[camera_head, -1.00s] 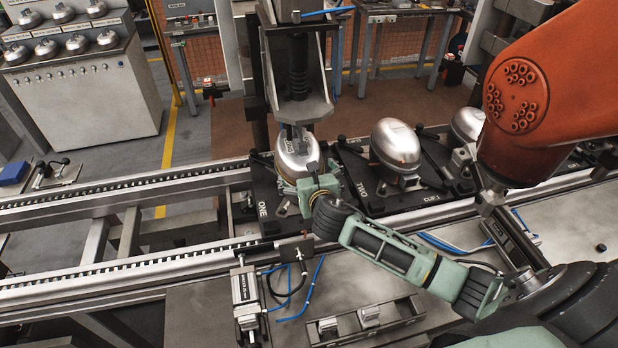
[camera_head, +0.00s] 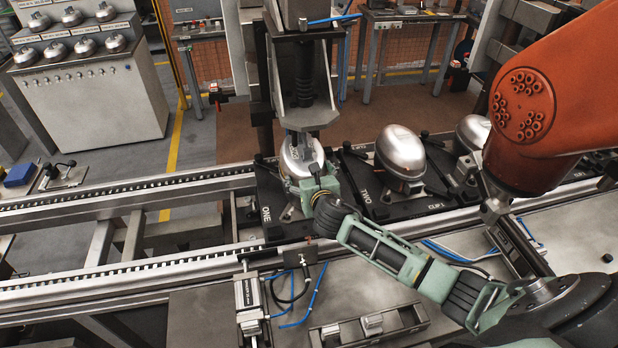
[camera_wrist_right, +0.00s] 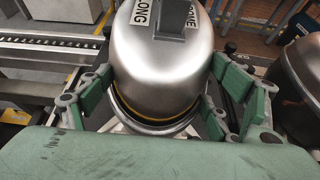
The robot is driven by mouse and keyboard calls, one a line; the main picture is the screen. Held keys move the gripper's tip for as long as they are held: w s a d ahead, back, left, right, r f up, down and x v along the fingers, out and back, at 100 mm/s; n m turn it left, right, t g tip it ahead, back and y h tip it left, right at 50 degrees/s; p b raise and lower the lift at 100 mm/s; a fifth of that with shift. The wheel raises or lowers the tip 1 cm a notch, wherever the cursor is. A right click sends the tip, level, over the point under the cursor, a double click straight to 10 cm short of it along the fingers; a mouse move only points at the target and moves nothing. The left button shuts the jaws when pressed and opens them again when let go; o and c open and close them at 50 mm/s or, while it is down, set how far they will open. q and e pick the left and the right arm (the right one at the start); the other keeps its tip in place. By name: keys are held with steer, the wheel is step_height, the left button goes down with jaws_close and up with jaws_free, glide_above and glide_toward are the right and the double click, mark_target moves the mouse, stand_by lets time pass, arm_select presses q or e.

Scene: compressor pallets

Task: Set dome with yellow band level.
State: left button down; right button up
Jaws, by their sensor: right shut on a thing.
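The silver dome (camera_head: 301,157) stands on the pallet marked ONE (camera_head: 266,214), under a vertical press-like column. In the right wrist view the dome (camera_wrist_right: 165,65) carries a yellow band (camera_wrist_right: 130,110) low on its side, and the band and lower rim look tilted in that picture. White labels and a grey block are on its top. My right gripper (camera_head: 318,186) is at the dome's near side. Its green fingers (camera_wrist_right: 170,100) are shut on the dome, one on each side. The dome's far side and seat are hidden. My left gripper is not in view.
The dark column (camera_head: 304,90) is close above the held dome. A small cylinder and blue hoses (camera_head: 303,310) lie in front.

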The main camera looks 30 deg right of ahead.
steer(key=shift+a, duration=0.15)
steer(key=c, duration=1.2)
steer(key=o, duration=2)
steer(key=shift+w, duration=0.15)
